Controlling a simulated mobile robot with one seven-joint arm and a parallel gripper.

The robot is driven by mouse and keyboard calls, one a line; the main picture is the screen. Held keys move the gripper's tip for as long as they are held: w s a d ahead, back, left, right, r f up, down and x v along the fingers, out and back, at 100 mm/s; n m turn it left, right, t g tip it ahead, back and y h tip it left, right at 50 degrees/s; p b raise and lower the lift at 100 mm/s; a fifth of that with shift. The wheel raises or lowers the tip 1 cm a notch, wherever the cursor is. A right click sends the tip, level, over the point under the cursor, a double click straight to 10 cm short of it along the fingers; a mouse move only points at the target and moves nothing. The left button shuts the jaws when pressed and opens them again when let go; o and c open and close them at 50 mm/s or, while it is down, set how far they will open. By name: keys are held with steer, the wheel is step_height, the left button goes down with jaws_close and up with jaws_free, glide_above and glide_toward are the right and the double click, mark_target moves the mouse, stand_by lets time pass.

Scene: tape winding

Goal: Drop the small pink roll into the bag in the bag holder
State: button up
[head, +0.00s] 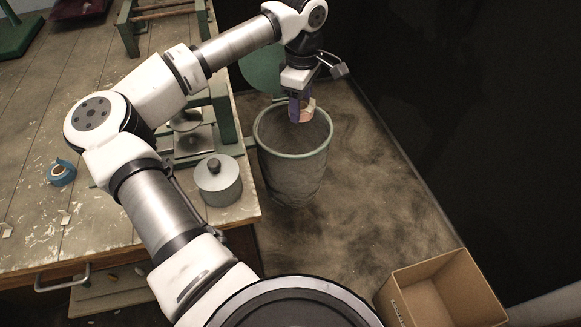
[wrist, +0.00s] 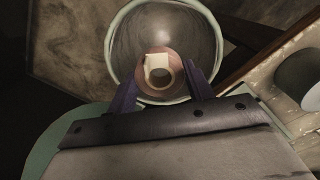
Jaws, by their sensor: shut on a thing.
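My gripper (head: 300,106) is shut on the small pink roll (head: 306,113). In the head view it is over the mouth of the bag holder (head: 262,148), a round bin with a pale green rim. In the wrist view the pink roll (wrist: 176,60) sits between the two purple fingers of my gripper (wrist: 163,80), with a cream patch on its side and its hole facing the camera. The bag (wrist: 190,28), a greyish lining, shows inside the round rim behind the roll. I cannot tell exactly how high the roll is above the rim.
A wooden workbench (head: 40,120) is on the left, holding a lidded grey pot (head: 219,186) near its corner and a blue tape roll (head: 62,172). A green metal frame (head: 222,110) stands beside the bin. An open cardboard box (head: 440,290) is at the lower right. Floor right of the bin is clear.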

step_height(320, 180, down, 4)
steer(key=shift+f+b, duration=0.1)
steer(key=shift+b, duration=0.85)
steer(key=o, duration=1.1)
steer(key=shift+c, duration=0.2)
step_height(320, 180, up, 14)
